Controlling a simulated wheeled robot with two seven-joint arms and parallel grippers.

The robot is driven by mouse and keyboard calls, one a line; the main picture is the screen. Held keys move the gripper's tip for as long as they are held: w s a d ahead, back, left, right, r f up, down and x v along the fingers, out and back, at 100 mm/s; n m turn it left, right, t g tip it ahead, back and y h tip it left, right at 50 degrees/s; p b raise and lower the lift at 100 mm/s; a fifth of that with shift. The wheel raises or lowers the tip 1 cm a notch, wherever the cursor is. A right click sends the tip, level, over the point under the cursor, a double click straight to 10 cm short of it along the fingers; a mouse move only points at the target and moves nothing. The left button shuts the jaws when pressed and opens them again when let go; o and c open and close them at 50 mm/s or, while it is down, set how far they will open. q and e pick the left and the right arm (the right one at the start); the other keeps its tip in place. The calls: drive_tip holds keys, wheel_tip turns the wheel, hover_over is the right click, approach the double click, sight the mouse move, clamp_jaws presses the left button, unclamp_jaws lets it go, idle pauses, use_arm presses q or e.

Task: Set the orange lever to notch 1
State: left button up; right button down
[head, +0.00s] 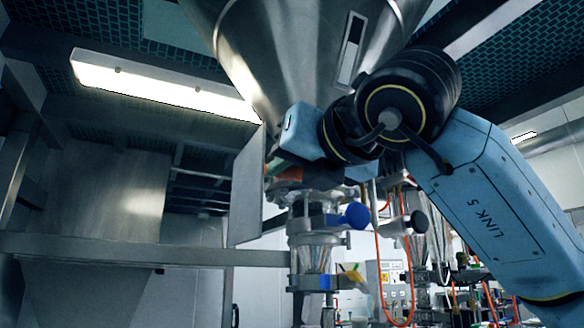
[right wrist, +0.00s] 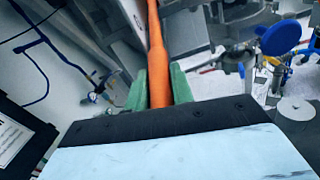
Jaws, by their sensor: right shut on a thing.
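The orange lever (right wrist: 158,60) runs down from the top edge of the right wrist view, between the two green fingers of my right gripper (right wrist: 160,88). The fingers are shut on it. In the head view my right gripper (head: 280,166) is below the steel hopper, and a small bit of the orange lever (head: 291,174) shows under it. My wrist and gripper hide most of the lever there. I cannot read any notch marks in either view. My left gripper is not in view.
The steel hopper (head: 290,60) hangs above my right arm. Below are a clear-walled pipe section (head: 313,258) and a blue round knob (head: 356,215) close to my gripper. An orange hose (head: 380,255) hangs to the right. A steel rail (head: 130,250) crosses the left side.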

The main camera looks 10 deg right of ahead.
drive_tip(key=w+f+t+b, duration=0.1)
drive_tip(key=b, duration=0.2)
drive_tip(key=f+b, duration=0.2)
drive_tip(key=b, duration=0.1)
drive_tip(key=w+f+t+y+b, duration=0.1)
drive_tip(key=f+b, duration=0.1)
drive_tip(key=b, duration=0.2)
drive_tip(key=shift+w+a+f+t, duration=0.15)
drive_tip(key=shift+w+a+t, duration=0.15)
drive_tip(key=shift+a, duration=0.1)
drive_tip(key=c, duration=1.2)
unclamp_jaws()
drive_tip(key=shift+s, duration=0.1)
drive_tip(key=b+v, duration=0.4)
drive_tip(key=v, duration=0.9)
